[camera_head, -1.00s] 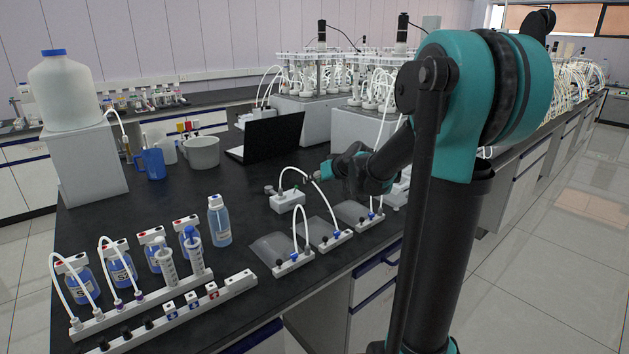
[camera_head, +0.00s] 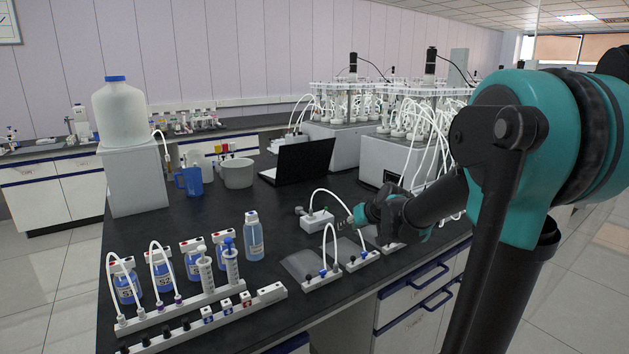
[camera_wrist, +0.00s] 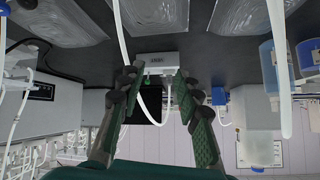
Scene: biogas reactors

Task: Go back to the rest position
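My gripper (camera_head: 347,223) is over the black bench, just right of a small white box (camera_head: 316,221) with a thin white tube arching from it. In the wrist view my gripper (camera_wrist: 157,78) has its two green-padded fingers spread, and nothing is clearly held between them. The labelled white box (camera_wrist: 160,60) shows beyond the fingertips, with a looped white tube (camera_wrist: 140,114) hanging in the gap between the fingers. Whether a finger touches the box or tube cannot be told. My arm reaches in from the right.
Flat grey bags (camera_head: 301,264) with white connector blocks (camera_head: 321,281) lie close below my gripper. Blue-liquid bottles (camera_head: 254,240) and a connector rail (camera_head: 180,312) stand front left. A laptop (camera_head: 304,160) and tube-covered reactors (camera_head: 350,105) stand behind. Floor (camera_head: 55,270) is clear at left.

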